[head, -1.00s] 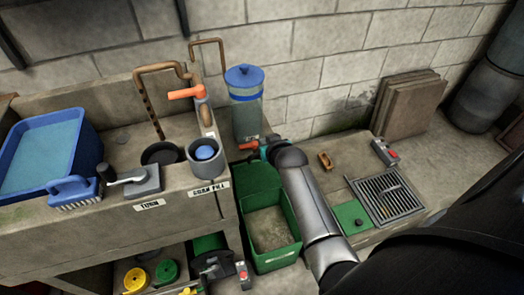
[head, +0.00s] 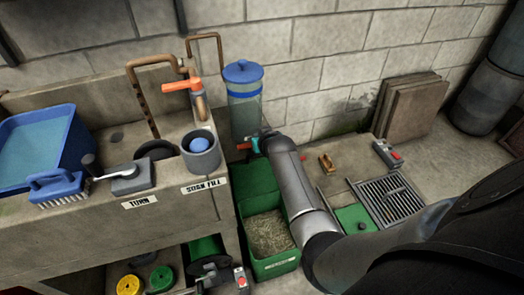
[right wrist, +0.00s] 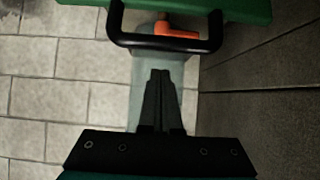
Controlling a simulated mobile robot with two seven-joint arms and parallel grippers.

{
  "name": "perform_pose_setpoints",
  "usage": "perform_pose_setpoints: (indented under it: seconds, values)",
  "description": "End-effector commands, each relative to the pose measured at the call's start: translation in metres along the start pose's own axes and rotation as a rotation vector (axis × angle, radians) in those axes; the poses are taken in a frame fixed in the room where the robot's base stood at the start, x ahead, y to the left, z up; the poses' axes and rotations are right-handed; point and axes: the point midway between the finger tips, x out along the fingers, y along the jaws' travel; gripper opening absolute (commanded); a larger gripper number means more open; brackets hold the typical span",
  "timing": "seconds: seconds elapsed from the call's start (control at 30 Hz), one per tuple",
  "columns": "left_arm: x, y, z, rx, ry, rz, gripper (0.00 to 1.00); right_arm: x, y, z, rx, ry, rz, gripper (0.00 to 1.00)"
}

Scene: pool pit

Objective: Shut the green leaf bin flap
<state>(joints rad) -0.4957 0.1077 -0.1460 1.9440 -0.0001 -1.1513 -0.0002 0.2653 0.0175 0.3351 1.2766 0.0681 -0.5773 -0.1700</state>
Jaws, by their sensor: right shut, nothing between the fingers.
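The green leaf bin (head: 275,268) stands on the floor right of the stone bench, with dry leaf litter inside. Its green flap (head: 252,178) is open, raised at the back of the bin. In the right wrist view, the edge of the green flap (right wrist: 90,5) and a black bar handle (right wrist: 165,43) cross the top. My right gripper (head: 254,143) is above the flap, in front of the blue-lidded canister. In the right wrist view its fingers (right wrist: 160,73) are together and empty, pointing at the handle with a gap visible. My left gripper is not in view.
The canister (head: 243,108) with an orange tap (head: 243,146) is just behind my right gripper. The stone bench (head: 90,235) with a grey cup (head: 200,158) lies left. A drain grate (head: 388,200) and grey-red box (head: 386,153) are right.

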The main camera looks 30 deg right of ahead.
Motion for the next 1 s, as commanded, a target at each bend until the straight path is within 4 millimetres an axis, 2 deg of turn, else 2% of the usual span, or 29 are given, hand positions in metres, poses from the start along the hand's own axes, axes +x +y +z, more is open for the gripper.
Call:
perform_pose_setpoints:
  seconds: [0.1,0.4,1.0]
  values:
    - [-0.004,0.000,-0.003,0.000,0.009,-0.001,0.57,-0.007,0.000,0.013,0.001,-0.002,0.001,0.00]
    - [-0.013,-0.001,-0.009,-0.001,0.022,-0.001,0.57,-0.022,0.000,0.030,0.000,-0.001,0.000,0.00]
    - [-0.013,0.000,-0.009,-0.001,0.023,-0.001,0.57,-0.022,0.000,0.032,-0.001,0.017,0.001,0.00]
